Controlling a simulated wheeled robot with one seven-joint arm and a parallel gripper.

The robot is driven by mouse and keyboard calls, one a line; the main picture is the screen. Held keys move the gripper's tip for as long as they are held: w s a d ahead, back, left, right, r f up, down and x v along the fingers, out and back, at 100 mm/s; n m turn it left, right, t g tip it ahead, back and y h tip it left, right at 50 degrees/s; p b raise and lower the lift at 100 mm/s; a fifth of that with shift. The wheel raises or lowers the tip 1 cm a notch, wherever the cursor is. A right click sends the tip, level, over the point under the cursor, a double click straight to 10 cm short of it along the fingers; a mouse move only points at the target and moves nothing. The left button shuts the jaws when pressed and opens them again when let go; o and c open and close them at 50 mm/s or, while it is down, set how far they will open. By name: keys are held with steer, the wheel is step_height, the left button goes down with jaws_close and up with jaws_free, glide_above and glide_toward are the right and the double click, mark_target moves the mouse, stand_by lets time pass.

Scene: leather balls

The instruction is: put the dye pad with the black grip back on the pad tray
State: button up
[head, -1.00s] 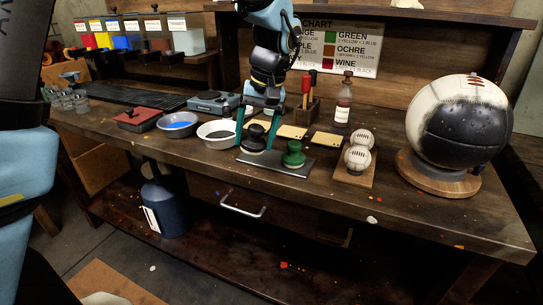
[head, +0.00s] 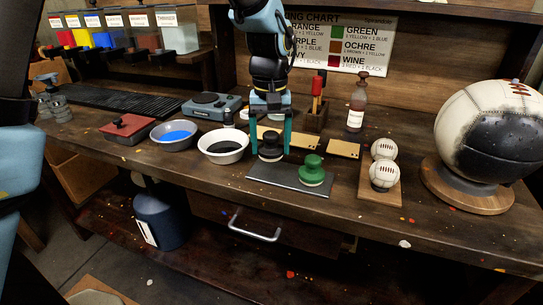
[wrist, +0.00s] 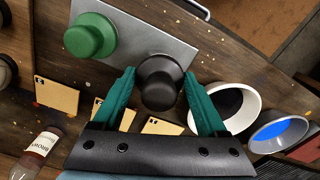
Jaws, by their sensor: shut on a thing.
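The dye pad with the black grip (head: 270,146) is between the fingers of my gripper (head: 271,152), which is shut on its grip. It is upright at the left end of the grey pad tray (head: 275,178); I cannot tell whether its base touches the tray. In the wrist view the black grip (wrist: 160,86) sits between the two green fingers (wrist: 159,75) and overlaps the edge of the tray (wrist: 155,35). A pad with a green grip (head: 312,168) stands on the right part of the tray, also seen in the wrist view (wrist: 90,36).
A white bowl of black dye (head: 223,146) and a bowl of blue dye (head: 174,135) stand to the left. Yellowish blocks (head: 343,149), a brush holder (head: 315,115) and a bottle (head: 356,105) are behind. Two small balls (head: 384,174) and a large ball (head: 490,135) are right.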

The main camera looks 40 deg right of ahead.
mark_target(271, 147)
steer(key=shift+f, duration=2)
steer(key=o, duration=1.1)
steer(key=shift+r, duration=0.1)
